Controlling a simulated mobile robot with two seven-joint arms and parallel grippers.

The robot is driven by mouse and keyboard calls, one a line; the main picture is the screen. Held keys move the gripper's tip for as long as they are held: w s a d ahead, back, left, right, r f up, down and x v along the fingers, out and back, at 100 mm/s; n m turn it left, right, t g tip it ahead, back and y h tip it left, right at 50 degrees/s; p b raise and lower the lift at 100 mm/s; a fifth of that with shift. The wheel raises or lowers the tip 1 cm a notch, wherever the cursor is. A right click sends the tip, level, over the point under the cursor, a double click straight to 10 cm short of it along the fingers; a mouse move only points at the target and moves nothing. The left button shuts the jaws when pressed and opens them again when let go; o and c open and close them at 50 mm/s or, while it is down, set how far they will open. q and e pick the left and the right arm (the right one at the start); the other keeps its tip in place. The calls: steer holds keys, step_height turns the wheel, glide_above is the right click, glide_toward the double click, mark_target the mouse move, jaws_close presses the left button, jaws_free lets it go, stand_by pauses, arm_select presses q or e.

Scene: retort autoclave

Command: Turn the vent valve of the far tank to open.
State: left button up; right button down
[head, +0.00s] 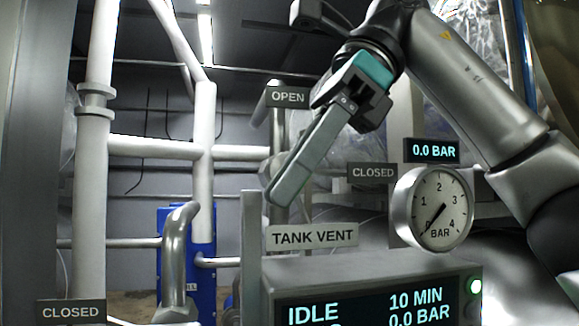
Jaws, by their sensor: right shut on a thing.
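The vent valve's lever (310,155) is a long flat grey bar. It slants from its lower left end up to the right, between the OPEN plate (286,97) above and the CLOSED plate (372,172) at right. My right gripper (357,103), dark with a teal part, comes in from the upper right and is shut on the lever's upper end. The gripper hides that end. A TANK VENT plate (312,236) stands below the lever. My left gripper is not in view.
A round pressure gauge (440,208) stands right of the lever, under a 0.0 BAR display (432,150). A control box (380,285) reading IDLE is below. White pipes (204,155) and a bent metal pipe (178,250) are at left, with another CLOSED plate (71,312).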

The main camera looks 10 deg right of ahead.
steer(key=shift+d+h, duration=0.2)
steer(key=shift+h, duration=2.8)
steer(key=shift+d+f+h, duration=0.1)
steer(key=shift+d+h, duration=0.05)
steer(key=shift+h, duration=0.55)
steer(key=c, duration=0.6)
jaws_free()
steer(key=shift+f, duration=0.1)
steer(key=shift+c, duration=0.2)
steer(key=shift+a+y, duration=0.2)
steer(key=shift+y, duration=2.1)
steer(key=shift+a+y, duration=0.1)
steer(key=shift+y, duration=1.2)
